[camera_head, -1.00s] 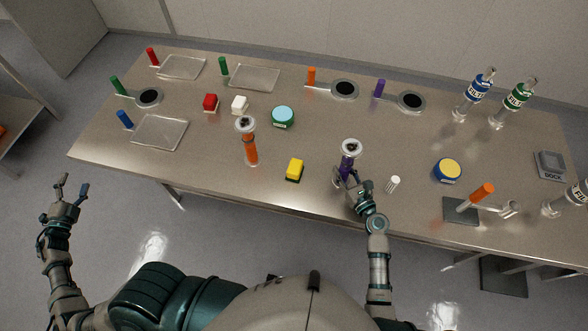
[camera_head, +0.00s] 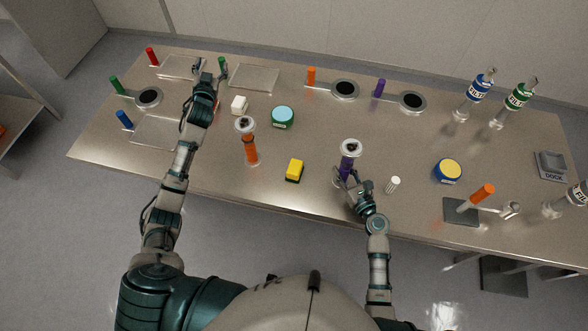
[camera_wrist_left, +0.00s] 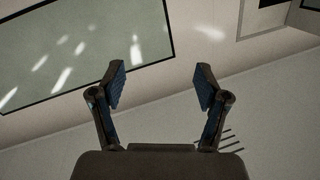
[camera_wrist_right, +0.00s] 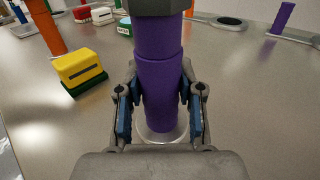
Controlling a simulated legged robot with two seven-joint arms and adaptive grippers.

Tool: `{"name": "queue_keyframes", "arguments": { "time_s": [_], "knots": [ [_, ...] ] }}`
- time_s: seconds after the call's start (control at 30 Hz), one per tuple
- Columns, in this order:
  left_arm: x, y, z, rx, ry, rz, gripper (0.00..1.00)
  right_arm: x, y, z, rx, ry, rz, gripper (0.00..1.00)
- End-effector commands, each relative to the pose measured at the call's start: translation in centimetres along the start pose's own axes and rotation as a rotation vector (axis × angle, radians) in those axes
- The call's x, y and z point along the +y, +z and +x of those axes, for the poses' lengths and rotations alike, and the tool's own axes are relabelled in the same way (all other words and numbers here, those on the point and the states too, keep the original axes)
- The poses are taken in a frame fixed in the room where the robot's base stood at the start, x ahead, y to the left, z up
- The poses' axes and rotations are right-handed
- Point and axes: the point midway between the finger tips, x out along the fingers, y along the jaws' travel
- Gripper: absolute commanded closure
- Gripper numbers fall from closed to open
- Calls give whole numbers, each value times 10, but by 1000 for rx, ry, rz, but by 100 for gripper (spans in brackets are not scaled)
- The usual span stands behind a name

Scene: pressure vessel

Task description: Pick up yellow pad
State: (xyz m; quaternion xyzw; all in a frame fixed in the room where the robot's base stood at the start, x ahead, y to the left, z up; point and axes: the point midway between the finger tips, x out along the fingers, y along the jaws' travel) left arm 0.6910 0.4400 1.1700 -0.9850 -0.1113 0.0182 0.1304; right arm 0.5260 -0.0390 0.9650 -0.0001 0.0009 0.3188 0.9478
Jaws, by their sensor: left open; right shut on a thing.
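The yellow pad (camera_head: 295,167) has a dark green base and sits on the table near its front middle. It also shows at the left of the right wrist view (camera_wrist_right: 80,69). My right gripper (camera_head: 343,182) is shut on the purple-handled vessel (camera_wrist_right: 158,82), which stands upright to the right of the pad. My left gripper (camera_head: 210,68) is open and empty, raised over the back left of the table, far from the pad. In the left wrist view its fingers (camera_wrist_left: 160,85) are apart with only wall and a window-like panel beyond.
An orange-handled vessel (camera_head: 250,150) stands left of the pad. A white pad (camera_head: 239,104), a green round container (camera_head: 283,117) and a blue round container (camera_head: 447,170) are on the table (camera_head: 330,125). My left arm covers the red pad and part of a clear tray.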

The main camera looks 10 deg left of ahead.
Motion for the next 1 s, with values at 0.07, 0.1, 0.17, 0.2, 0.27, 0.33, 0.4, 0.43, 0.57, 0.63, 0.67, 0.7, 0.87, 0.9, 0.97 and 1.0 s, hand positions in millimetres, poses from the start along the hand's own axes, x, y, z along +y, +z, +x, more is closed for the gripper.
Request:
{"name": "queue_keyframes", "arguments": {
  "time_s": [0.07, 0.1, 0.17, 0.2, 0.27, 0.33, 0.4, 0.43, 0.57, 0.63, 0.67, 0.7, 0.87, 0.9, 0.97, 1.0],
  "knots": [
    [58, -62, 2, -10, 63, -68, 25, 0, -1, -1, 2, -1, 0, 100],
    [87, -84, -2, -41, 99, -102, 25, 0, -1, -1, 2, -1, 0, 100],
    [130, -91, -10, -148, 159, -155, 25, 1, -1, 0, 2, -1, -1, 100],
    [157, -82, -18, -250, 202, -189, 25, 1, -1, 0, 2, -1, -1, 100],
    [195, -59, -36, -432, 267, -228, 25, 1, -1, 0, 2, -1, -1, 100],
    [234, -27, -65, -660, 333, -243, 25, 2, -1, 1, 3, -1, -2, 100],
    [262, -3, -101, -875, 383, -226, 25, 2, -1, 1, 3, -1, -2, 100],
    [271, 6, -117, -960, 399, -209, 25, 2, -1, 1, 3, -1, -2, 100],
    [290, 30, -179, -1257, 436, -108, 25, 2, -1, 1, 3, -1, -1, 100],
    [292, 36, -202, -1365, 441, -53, 25, 2, -1, 1, 3, -1, -1, 100],
    [291, 38, -210, -1400, 441, -34, 25, 2, -1, 1, 3, -1, -1, 100],
    [291, 39, -218, -1438, 441, -12, 25, 2, -1, 1, 3, 0, -1, 100],
    [292, 56, -233, -1508, 440, 33, 25, 2, -1, 1, 3, 0, -1, 100],
    [294, 63, -234, -1511, 439, 34, 25, 2, -1, 1, 3, 0, -1, 100],
    [297, 74, -234, -1512, 440, 33, 25, 2, -1, 1, 3, 0, -1, 100],
    [299, 82, -234, -1511, 440, 32, 25, 2, -1, 1, 3, 0, -1, 100]
  ]
}}
